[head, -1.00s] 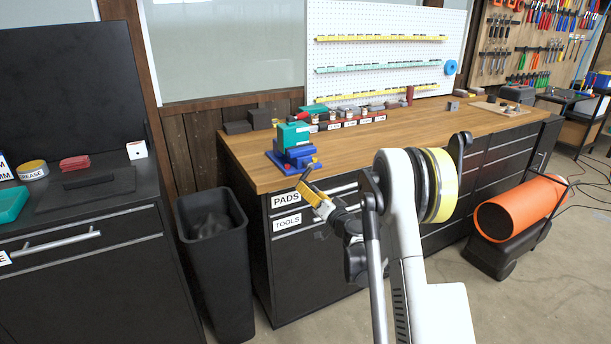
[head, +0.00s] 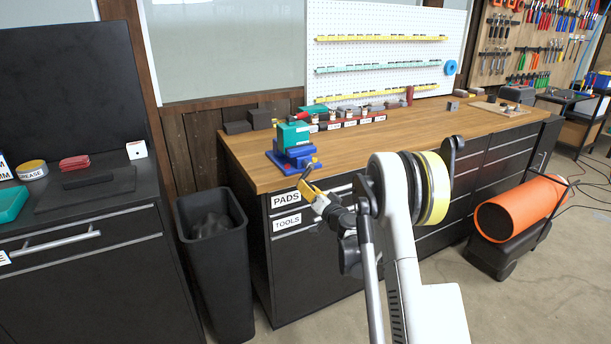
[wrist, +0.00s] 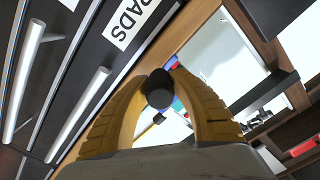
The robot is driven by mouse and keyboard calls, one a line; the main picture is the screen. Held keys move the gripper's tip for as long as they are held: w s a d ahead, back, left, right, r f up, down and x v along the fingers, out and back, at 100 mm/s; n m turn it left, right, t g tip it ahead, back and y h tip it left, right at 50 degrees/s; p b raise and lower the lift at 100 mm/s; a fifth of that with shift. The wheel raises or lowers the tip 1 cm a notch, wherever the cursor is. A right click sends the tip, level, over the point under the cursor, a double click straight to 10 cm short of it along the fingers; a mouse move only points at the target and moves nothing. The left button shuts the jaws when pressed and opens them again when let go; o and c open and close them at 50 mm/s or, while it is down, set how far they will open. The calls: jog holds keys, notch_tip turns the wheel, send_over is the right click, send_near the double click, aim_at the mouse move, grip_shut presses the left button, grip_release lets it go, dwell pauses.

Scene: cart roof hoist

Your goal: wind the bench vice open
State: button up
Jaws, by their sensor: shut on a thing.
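The bench vice (head: 296,156) is blue and stands at the near left corner of the wooden bench, with a teal block (head: 293,134) at its top. How wide its jaws stand cannot be told. My gripper (head: 306,179) is just in front of the vice, at the bench's front edge. In the wrist view its yellow fingers close around a round black knob (wrist: 159,89), seen end-on, which appears to be the vice's handle knob. The rest of the handle is mostly hidden. Bits of the blue vice (wrist: 177,104) show behind the fingers.
The wooden bench top (head: 400,140) is clear to the right of the vice. A row of labelled bins (head: 350,122) lines its back. Drawers labelled PADS and TOOLS (head: 286,222) lie below my gripper. A black waste bin (head: 213,265) stands at the left, an orange cylinder (head: 520,205) at the right.

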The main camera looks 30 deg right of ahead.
dwell(0.3)
jog(key=d, duration=0.1)
jog(key=d+f+b, duration=0.1)
jog(key=d, duration=0.1)
jog(key=shift+d+f+b, duration=0.25)
jog(key=shift+f+b, duration=0.05)
jog(key=shift+d, duration=0.15)
jog(key=d, duration=0.1)
jog(key=d+r, duration=0.1)
jog(key=d, duration=0.1)
jog(key=shift+w, duration=0.15)
jog(key=shift+d, duration=0.1)
jog(key=shift+d+r+p, duration=0.55)
jog(key=shift+d+r, duration=0.55)
jog(key=shift+r, duration=0.15)
